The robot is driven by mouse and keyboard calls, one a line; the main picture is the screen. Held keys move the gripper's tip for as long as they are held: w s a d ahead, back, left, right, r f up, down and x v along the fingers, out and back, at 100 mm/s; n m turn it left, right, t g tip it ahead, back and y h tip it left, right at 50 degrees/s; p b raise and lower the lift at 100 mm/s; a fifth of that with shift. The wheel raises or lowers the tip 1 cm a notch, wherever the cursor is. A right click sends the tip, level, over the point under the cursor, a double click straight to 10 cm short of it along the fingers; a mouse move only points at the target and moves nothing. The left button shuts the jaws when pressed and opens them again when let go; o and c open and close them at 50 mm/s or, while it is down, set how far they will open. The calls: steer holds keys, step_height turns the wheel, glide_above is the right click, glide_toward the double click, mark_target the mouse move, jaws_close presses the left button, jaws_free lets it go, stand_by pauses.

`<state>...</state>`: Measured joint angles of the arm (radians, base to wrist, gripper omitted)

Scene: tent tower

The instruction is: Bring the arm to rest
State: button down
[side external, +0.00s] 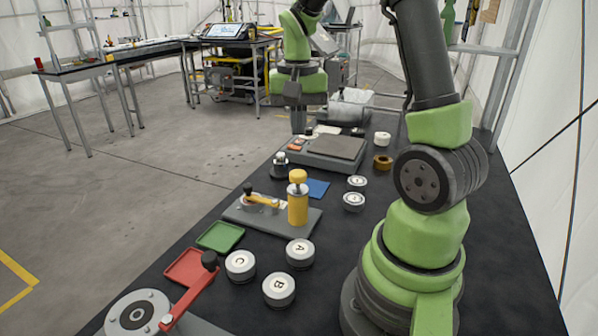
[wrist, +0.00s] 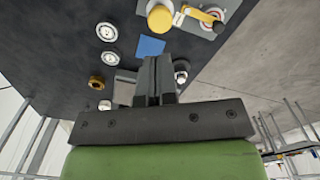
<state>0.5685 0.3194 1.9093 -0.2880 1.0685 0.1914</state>
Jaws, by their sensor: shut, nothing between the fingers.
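My gripper (side external: 298,122) hangs with its fingers down over the far part of the dark table, close to the grey box with the flat top (side external: 337,146). In the wrist view my gripper (wrist: 154,62) shows its two fingers together with nothing between them. The fingers hide part of the grey box there. My green and grey arm reaches up from its base at the right and bends over the table.
A yellow cylinder (side external: 298,205) stands on a grey plate (side external: 240,215). Lettered discs, including A (side external: 300,253), B (side external: 279,289) and C (side external: 240,265), lie in front. Green (side external: 220,236) and red (side external: 187,266) trays, a blue square (side external: 317,188) and a brown ring (side external: 382,162) lie around.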

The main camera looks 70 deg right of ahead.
steer(key=s+a+r+n+t+y, duration=0.1)
steer(key=s+a+r+n+t, duration=0.2)
steer(key=a, duration=0.6)
steer(key=s+a+r+n+t+y, duration=0.1)
steer(key=s+a+r+n+t, duration=0.3)
steer(key=a, duration=0.4)
step_height(320, 180, up, 2)
steer(key=shift+s+a+r+n, duration=0.25)
steer(key=shift+s+a+n, duration=0.2)
steer(key=shift+s, duration=0.65)
steer(key=c, duration=1.8)
jaws_free()
steer(key=shift+d, duration=0.1)
steer(key=shift+c, duration=0.2)
